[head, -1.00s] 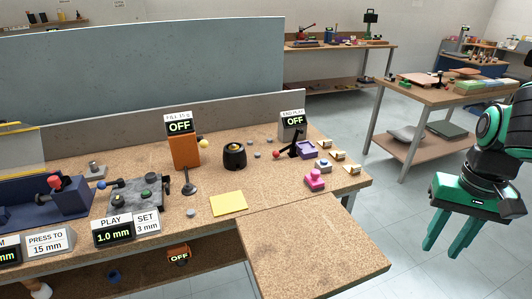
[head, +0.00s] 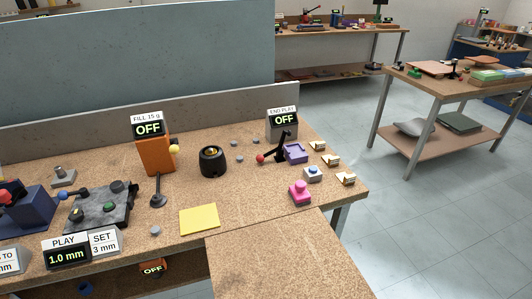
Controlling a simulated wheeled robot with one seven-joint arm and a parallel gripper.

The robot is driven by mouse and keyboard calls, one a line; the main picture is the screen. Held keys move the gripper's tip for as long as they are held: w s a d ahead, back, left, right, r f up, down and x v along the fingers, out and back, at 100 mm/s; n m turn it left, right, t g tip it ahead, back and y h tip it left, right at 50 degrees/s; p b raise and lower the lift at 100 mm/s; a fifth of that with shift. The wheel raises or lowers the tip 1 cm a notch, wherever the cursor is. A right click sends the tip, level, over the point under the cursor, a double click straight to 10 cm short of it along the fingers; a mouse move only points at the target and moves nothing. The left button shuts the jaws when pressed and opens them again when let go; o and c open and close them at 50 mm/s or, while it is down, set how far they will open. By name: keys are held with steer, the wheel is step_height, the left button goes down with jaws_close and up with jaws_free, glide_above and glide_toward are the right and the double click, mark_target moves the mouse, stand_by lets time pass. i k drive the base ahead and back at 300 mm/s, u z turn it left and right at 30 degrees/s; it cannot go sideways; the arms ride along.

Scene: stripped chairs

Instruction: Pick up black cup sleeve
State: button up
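A black, round, sleeve-like cup (head: 212,161) stands upright on the speckled brown workbench (head: 245,205), right of the orange unit. Its open top shows something yellowish inside. It is the black thing that best fits the cup sleeve, but I cannot tell for certain. My gripper is not in the head view now, so its place relative to the cup is hidden.
An orange unit (head: 155,154) marked OFF and a dark stand (head: 157,192) are left of the cup. A black lever with a red knob (head: 272,156), a purple tray (head: 296,153) and a pink block (head: 299,193) are right. A yellow sheet (head: 199,219) lies in front.

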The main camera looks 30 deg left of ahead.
mark_target(218, 162)
steer(key=z, duration=1.45)
steer(key=k, duration=2.45)
steer(key=u, duration=1.95)
steer(key=i, duration=0.95)
